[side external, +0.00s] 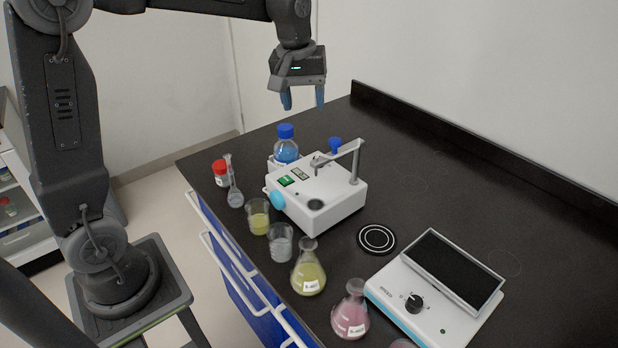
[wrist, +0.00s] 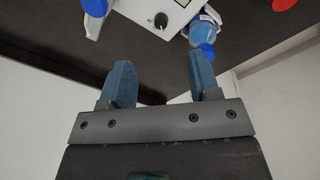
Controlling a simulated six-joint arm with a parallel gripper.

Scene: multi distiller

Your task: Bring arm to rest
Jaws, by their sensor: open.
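My gripper (side external: 304,99) is open and empty, with its blue fingers pointing down. It is raised above the far end of the dark bench (side external: 415,150), apart from everything on it. In the wrist view, the two fingers of my gripper (wrist: 160,85) are spread with nothing between them. The white device (side external: 330,205) with a green display and a small arm stands on the bench below and right of my gripper. A blue-capped bottle (side external: 286,150) of blue liquid stands behind it; the bottle also shows at the upper right of the wrist view (wrist: 203,30).
A red-capped jar (side external: 220,172), a slim flask (side external: 235,196), a yellow beaker (side external: 259,218), a clear beaker (side external: 280,243), a yellow flask (side external: 308,275) and a pink flask (side external: 350,314) line the front edge. A white balance-like device (side external: 430,300) stands at right. The far bench is clear.

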